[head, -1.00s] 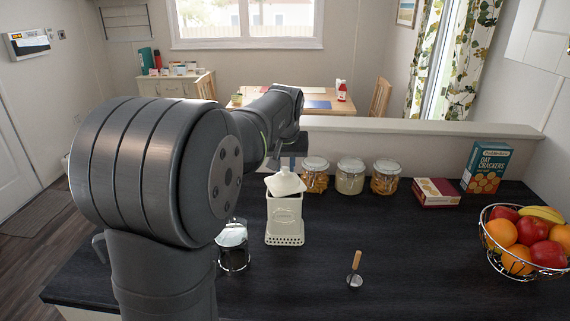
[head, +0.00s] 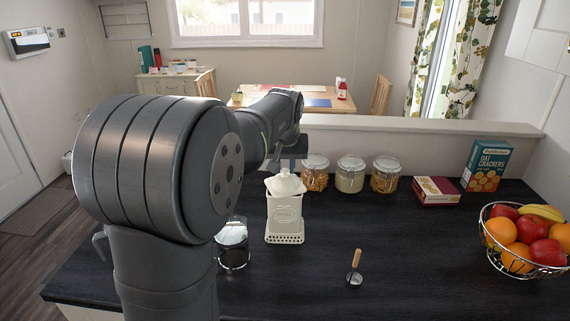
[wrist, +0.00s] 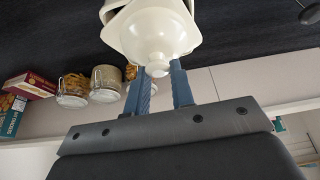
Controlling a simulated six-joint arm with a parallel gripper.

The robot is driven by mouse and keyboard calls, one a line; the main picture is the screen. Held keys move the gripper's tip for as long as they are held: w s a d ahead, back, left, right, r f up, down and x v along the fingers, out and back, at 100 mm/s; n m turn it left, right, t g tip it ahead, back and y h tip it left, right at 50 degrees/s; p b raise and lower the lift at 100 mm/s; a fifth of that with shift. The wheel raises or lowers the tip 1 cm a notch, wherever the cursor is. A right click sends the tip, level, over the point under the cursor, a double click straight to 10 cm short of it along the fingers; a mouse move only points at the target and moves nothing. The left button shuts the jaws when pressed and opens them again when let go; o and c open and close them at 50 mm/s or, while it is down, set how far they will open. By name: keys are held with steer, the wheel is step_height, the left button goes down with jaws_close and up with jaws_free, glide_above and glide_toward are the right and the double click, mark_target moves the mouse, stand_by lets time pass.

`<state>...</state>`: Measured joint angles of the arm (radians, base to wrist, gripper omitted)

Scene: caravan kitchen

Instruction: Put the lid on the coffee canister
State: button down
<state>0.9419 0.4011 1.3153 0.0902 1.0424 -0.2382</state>
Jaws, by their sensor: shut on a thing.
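The coffee canister (head: 284,215) is cream, square and embossed, and stands upright on the dark counter. Its cream lid (head: 286,184) is at the canister's mouth, looking slightly tilted; I cannot tell whether it is fully seated. In the wrist view the lid (wrist: 155,35) fills the top middle, its round knob toward me, with part of the canister behind it. My gripper (wrist: 160,75) is shut on the lid, its blue fingers on either side of the knob. In the head view the fingers are mostly hidden.
Three storage jars (head: 350,176) stand behind to the right. A wooden-handled scoop (head: 355,268) is on the counter at front right. Cracker boxes (head: 486,165) and a fruit bowl (head: 525,245) are farther right.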

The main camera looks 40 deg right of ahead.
steer(key=c, duration=1.5)
jaws_free()
steer(key=v, duration=1.1)
steer(key=shift+f, duration=0.1)
steer(key=x, duration=0.8)
steer(key=shift+w+d+f, duration=0.15)
steer(key=shift+f, duration=0.2)
